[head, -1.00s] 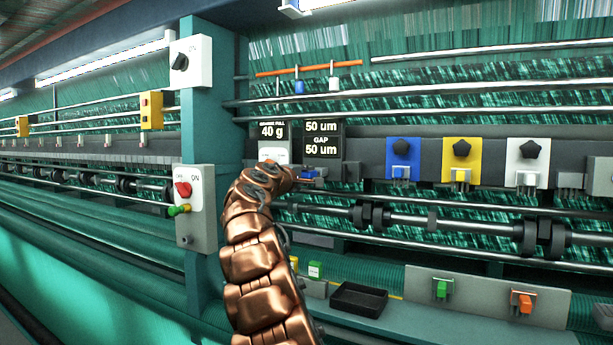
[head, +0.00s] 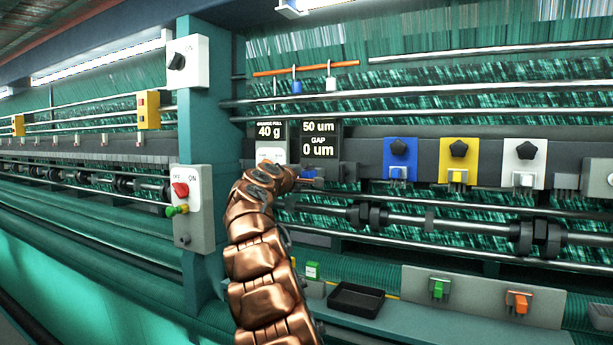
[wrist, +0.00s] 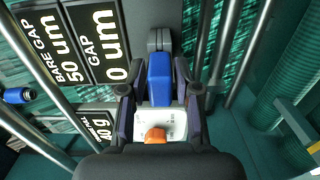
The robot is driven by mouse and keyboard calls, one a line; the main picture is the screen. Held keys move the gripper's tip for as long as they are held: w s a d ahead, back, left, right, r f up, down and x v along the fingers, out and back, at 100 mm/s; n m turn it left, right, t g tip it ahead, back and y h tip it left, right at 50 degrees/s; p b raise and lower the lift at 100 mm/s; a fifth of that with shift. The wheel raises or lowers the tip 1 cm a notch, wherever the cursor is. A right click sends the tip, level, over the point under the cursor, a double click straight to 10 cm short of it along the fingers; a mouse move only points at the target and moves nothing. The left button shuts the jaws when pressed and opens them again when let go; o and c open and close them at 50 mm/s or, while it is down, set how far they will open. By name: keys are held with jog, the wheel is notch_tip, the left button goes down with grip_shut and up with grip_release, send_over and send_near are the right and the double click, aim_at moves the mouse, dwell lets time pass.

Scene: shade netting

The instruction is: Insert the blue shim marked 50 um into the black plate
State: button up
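The blue shim (wrist: 160,78) is between the two fingers of my gripper (wrist: 159,88) in the wrist view; both finger pads appear to press its sides. Its far end meets a dark plate (wrist: 159,38), where the tip is hidden. No mark is readable on the shim. A white part with an orange knob (wrist: 155,135) shows between the fingers, nearer the palm. The display (head: 320,140) reads 50 um and gap 0 um.
A second display (head: 270,131) reads 40 g. Blue (head: 400,157), yellow (head: 459,160) and white (head: 518,164) holders stand to the right. A black tray (head: 356,300) and a panel with green and orange pieces (head: 474,296) lie below. Metal rods (wrist: 35,135) run close beside my gripper.

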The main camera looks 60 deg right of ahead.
jog(key=shift+o, duration=1.3)
jog(key=shift+a, duration=0.1)
jog(key=shift+a+r, duration=0.1)
jog(key=shift+a, duration=1.25)
jog(key=a, duration=0.9)
jog(key=shift+s, duration=0.2)
jog(key=shift+a, duration=0.1)
